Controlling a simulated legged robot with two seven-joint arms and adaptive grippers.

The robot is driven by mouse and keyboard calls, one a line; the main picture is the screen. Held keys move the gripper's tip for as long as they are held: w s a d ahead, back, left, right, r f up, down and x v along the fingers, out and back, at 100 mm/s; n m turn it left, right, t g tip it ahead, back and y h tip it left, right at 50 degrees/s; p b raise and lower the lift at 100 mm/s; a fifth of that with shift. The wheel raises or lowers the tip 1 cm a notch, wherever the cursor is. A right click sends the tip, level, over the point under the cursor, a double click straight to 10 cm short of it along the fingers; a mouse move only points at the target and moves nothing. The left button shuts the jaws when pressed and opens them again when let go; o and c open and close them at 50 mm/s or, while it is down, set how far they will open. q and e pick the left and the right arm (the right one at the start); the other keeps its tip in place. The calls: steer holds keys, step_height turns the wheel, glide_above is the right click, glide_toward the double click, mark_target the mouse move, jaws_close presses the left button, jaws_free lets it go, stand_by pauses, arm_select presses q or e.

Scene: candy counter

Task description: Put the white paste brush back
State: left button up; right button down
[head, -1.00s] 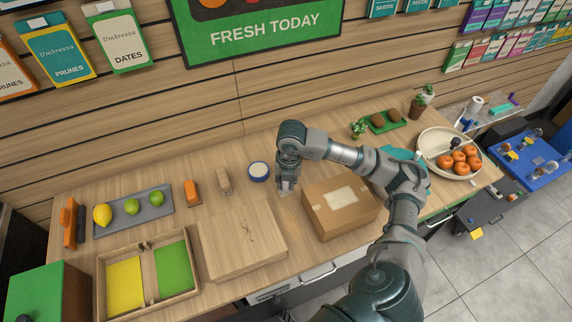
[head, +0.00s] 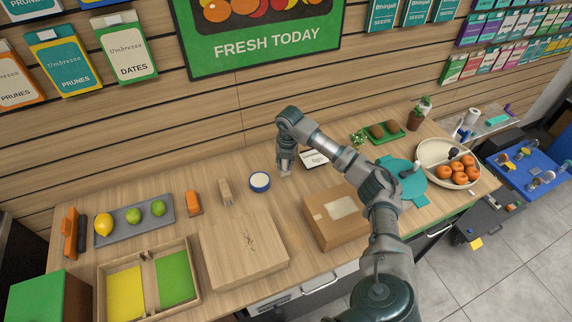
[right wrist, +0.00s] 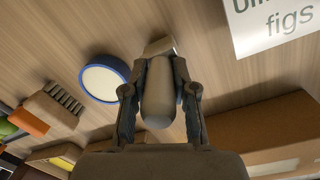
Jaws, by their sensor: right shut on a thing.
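My right gripper (head: 285,172) is above the counter, just right of a round blue-rimmed pot (head: 260,182) with a white top. In the right wrist view the right gripper (right wrist: 160,92) is shut on the white paste brush (right wrist: 157,98). Its rounded grey-brown handle lies between the fingers, and a paler end points away from the gripper. The blue-rimmed pot also shows there (right wrist: 103,80), left of the fingers and apart from them. In the head view the brush is too small to tell from the gripper. My left gripper is not in view.
A cardboard box (head: 325,229) stands right of the gripper, and a white card (head: 314,159) lies behind it. A wooden brush (head: 226,191) and an orange block (head: 194,204) are left of the pot. A wooden board (head: 243,247) lies in front.

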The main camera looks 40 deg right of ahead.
steer(key=shift+a+f, duration=0.2)
steer(key=shift+f, duration=0.1)
steer(key=c, duration=1.1)
jaws_free()
steer(key=shift+d, duration=0.1)
steer(key=shift+o, duration=1.1)
steer(key=shift+d, duration=0.2)
steer(key=shift+d+f, duration=0.2)
steer(key=shift+d, duration=0.15)
steer(key=shift+a+r, duration=0.1)
steer(key=shift+r, duration=0.25)
steer(key=r, duration=0.7)
steer(key=s+r, duration=0.1)
steer(key=r, duration=0.3)
steer(key=shift+a+p, duration=0.1)
steer(key=shift+p, duration=0.3)
steer(key=shift+r, duration=0.25)
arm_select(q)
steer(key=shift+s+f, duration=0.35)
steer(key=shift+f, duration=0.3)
